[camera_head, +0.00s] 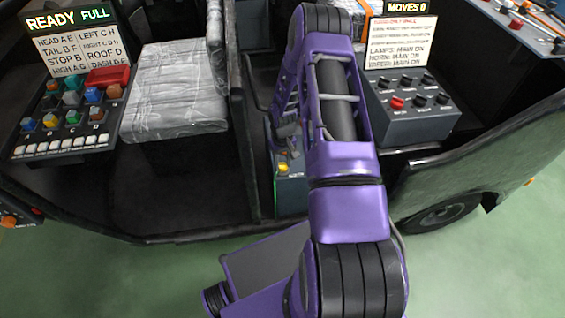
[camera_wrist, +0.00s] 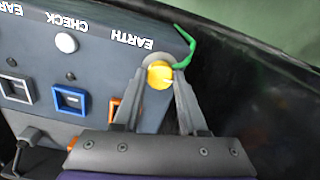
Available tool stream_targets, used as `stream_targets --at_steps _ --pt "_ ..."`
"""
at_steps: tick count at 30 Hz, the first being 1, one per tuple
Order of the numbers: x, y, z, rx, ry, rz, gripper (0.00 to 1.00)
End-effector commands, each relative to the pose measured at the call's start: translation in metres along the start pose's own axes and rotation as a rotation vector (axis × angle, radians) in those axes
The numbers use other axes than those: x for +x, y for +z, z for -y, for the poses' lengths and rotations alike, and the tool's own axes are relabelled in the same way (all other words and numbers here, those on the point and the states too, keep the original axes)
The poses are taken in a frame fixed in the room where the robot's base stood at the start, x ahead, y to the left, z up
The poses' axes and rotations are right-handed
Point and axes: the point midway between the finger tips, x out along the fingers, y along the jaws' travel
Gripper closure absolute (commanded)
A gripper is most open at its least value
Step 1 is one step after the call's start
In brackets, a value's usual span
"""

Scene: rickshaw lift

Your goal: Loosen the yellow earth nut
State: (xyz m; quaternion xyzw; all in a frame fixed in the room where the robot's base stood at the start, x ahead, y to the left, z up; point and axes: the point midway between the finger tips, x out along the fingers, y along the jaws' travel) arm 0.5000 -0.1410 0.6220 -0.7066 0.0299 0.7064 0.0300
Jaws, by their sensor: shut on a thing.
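The yellow earth nut (camera_wrist: 160,75) sits on the grey panel (camera_wrist: 100,75) near the word EARTH in the wrist view. My gripper (camera_wrist: 161,72) is shut on it, with one finger on each side of the nut. A green wire (camera_wrist: 188,48) runs from beside the nut over the panel's edge. In the head view a small yellow part (camera_head: 283,168) shows on the grey box (camera_head: 291,195) in the rickshaw, partly hidden by my purple arm. My gripper is not clearly visible there.
The panel also carries a white button (camera_wrist: 66,43), a blue-framed switch (camera_wrist: 69,100) and an orange-framed one (camera_wrist: 115,108) close to my fingers. In the head view, a patterned seat (camera_head: 175,90) and a knob box (camera_head: 410,110) flank my arm.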

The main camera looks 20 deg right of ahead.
Motion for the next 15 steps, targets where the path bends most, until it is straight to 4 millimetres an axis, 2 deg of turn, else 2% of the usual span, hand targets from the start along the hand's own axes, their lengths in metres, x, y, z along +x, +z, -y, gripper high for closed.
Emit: stream_targets --at_steps 2,15 --pt "-0.0002 0.0 0.0002 0.0 0.0 0.0 1.0" --pt "0.0007 -0.0002 -0.0002 -0.068 0.0 0.0 1.0"
